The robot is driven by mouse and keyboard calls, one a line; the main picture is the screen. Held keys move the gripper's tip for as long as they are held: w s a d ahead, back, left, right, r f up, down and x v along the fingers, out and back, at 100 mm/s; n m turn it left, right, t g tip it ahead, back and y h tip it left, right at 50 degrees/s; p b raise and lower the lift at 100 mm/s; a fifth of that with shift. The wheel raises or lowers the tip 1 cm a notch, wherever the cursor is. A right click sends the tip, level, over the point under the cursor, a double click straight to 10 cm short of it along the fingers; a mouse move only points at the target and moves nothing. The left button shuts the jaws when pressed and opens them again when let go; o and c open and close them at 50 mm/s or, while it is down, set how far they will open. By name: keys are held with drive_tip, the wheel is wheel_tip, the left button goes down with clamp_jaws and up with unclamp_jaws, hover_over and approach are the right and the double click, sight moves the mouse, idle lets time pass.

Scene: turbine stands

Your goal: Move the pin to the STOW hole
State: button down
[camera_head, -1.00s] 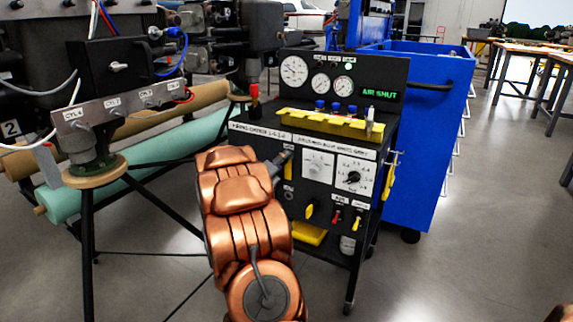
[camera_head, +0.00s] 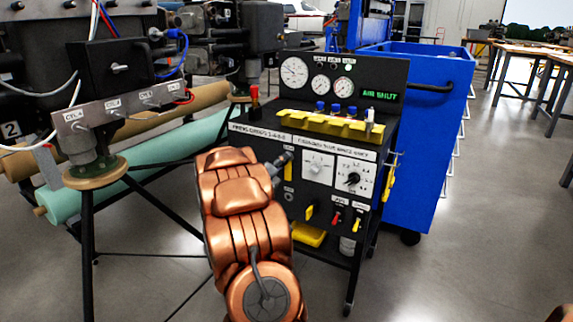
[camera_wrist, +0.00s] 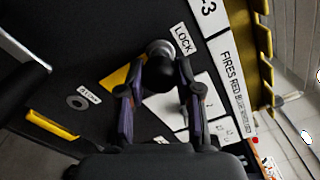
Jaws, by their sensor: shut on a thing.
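In the wrist view, the two fingers of my gripper (camera_wrist: 160,72) are closed around the dark end of the pin (camera_wrist: 160,50). Its light, round metal part shows just beyond the fingertips, beside the LOCK label. I cannot tell how far it sits in the panel. The STOW hole (camera_wrist: 77,102) is a grey ring with a dark centre, empty, left of the gripper beside its small label. In the head view, my gripper (camera_head: 281,160) is at the upper left of the black cart's front panel, and the STOW hole (camera_head: 289,197) shows below it. The pin is not clear there.
The black cart (camera_head: 327,178) has dials, switches and a yellow rail (camera_head: 330,123) along its top edge. A yellow strip (camera_wrist: 50,125) lies near the STOW hole. A blue cabinet (camera_head: 425,150) stands behind right; an engine stand (camera_head: 88,240) is at left.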

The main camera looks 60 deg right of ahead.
drive_tip(key=shift+a+b, duration=0.35)
drive_tip(key=shift+a, duration=0.3)
idle(0.4)
drive_tip(key=a+b, duration=0.2)
drive_tip(key=a, duration=0.5)
drive_tip(key=shift+s+b, duration=0.2)
drive_tip(key=shift+b, duration=0.2)
idle(0.5)
drive_tip(key=shift+a, duration=0.1)
